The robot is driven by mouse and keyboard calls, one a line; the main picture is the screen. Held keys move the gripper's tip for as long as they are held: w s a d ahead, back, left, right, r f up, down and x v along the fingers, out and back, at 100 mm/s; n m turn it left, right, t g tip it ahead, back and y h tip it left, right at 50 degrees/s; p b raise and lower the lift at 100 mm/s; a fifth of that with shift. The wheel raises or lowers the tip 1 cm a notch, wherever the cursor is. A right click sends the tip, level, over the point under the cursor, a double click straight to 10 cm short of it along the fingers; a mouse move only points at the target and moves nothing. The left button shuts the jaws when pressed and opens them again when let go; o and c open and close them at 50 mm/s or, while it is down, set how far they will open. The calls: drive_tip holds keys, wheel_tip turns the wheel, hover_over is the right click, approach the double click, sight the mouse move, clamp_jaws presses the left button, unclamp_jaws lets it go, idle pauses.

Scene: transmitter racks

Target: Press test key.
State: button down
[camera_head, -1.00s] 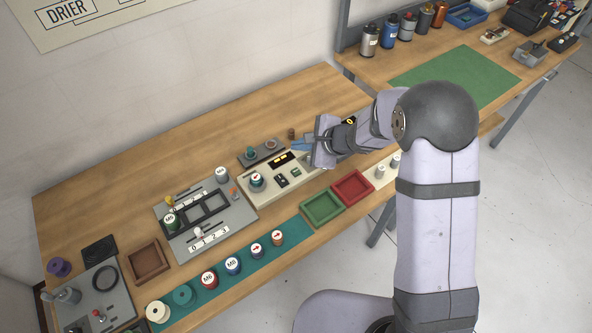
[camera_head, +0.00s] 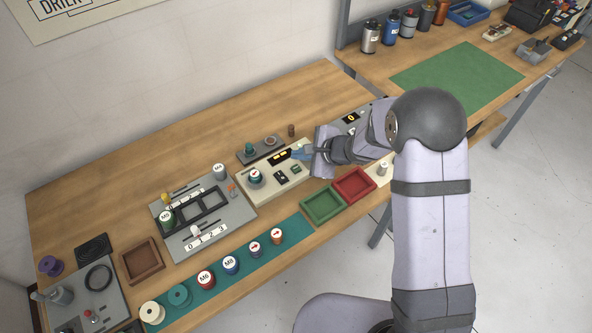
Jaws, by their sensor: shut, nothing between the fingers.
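The cream test panel (camera_head: 252,194) stands in the middle of the bench. It carries a lit yellow display (camera_head: 279,157), a dark key block (camera_head: 281,177), a small green key (camera_head: 296,169) and a round knob-like piece with a red arrow (camera_head: 255,176). I cannot read which key is marked test. My gripper (camera_head: 297,154) is shut and empty, its blue fingertips over the panel's back right part, beside the display and behind the green key. I cannot tell whether the tips touch the panel. The gripper body hides the panel's right end.
A green tray (camera_head: 306,212) and a red tray (camera_head: 368,194) lie in front of the panel. A grey slotted plate (camera_head: 238,213) is to the left. A small dark block with knobs (camera_head: 244,158) stands behind the panel. Another unit with a lit display (camera_head: 351,118) is behind my arm.

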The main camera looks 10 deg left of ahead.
drive_tip(key=shift+f+b, duration=1.35)
drive_tip(key=shift+f, duration=0.1)
drive_tip(key=shift+f+b, duration=0.85)
drive_tip(key=shift+b, duration=0.55)
idle(1.7)
drive_tip(key=shift+r, duration=0.1)
idle(0.3)
drive_tip(key=shift+r+p, duration=0.5)
drive_tip(key=shift+r, duration=0.3)
drive_tip(key=shift+r, duration=0.1)
wheel_tip(320, 180, up, 5)
drive_tip(key=p, duration=0.3)
idle(0.9)
